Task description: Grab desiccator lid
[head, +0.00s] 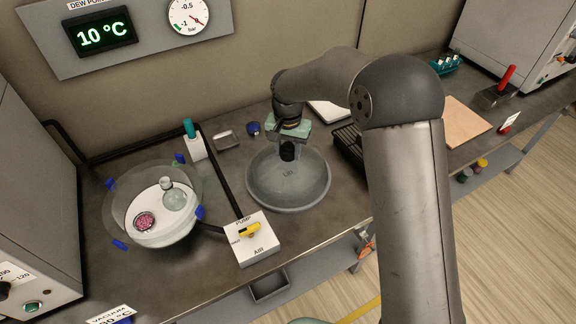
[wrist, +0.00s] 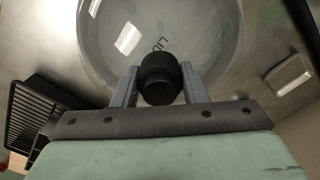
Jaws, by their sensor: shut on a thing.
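The desiccator lid (head: 288,187) is a grey translucent dome with a black knob, marked with letters, at the middle of the bench in the head view. In the wrist view the lid (wrist: 110,50) fills the top middle, with its black knob (wrist: 160,78) between my fingers. My gripper (head: 287,148) is above the lid, shut on the knob. In the wrist view my gripper (wrist: 158,84) has a grey finger on each side of the knob. I cannot tell whether the lid touches the bench. The open desiccator base (head: 155,238) stands to the left, holding a flask and a pink dish.
A pump/air valve box (head: 258,240) with a yellow handle stands between base and lid, with a black hose (head: 220,170) behind it. A black rack (head: 350,145) is close to the lid's right. A small metal tray (head: 226,140) and blue cap (head: 254,128) lie behind.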

